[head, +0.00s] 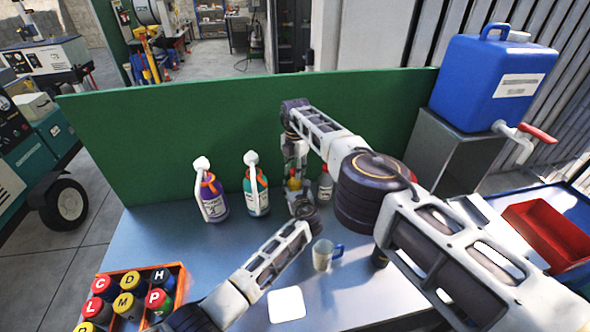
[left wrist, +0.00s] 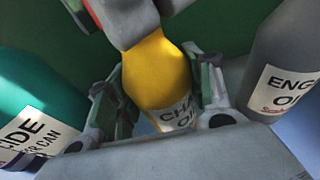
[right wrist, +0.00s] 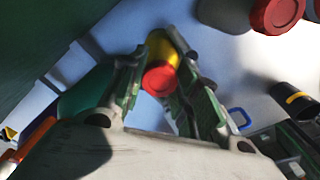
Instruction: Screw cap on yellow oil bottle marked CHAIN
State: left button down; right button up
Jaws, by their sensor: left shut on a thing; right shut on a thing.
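The yellow CHAIN oil bottle (left wrist: 158,75) stands between the fingers of my left gripper (left wrist: 165,110), which is shut on it; its label faces the left wrist camera. In the head view the bottle (head: 294,184) is small and partly hidden by my arms. A red cap (right wrist: 159,81) is between the fingers of my right gripper (right wrist: 160,85), which is shut on it from above. The cap is over the top of the yellow bottle. My right gripper hides the bottle's mouth in the left wrist view, so I cannot tell how far the cap is seated.
A grey engine oil bottle (left wrist: 287,65) stands close on the right and a teal bottle (left wrist: 35,105) on the left. A purple bottle (head: 212,198), mug (head: 322,257), white square (head: 286,304) and orange crate (head: 181,287) of capped bottles share the table. A green panel (head: 170,130) stands behind.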

jog(key=shift+m, duration=1.1)
jog(key=o, duration=0.8)
jog(key=shift+c, duration=0.2)
jog(key=shift+n, duration=0.6)
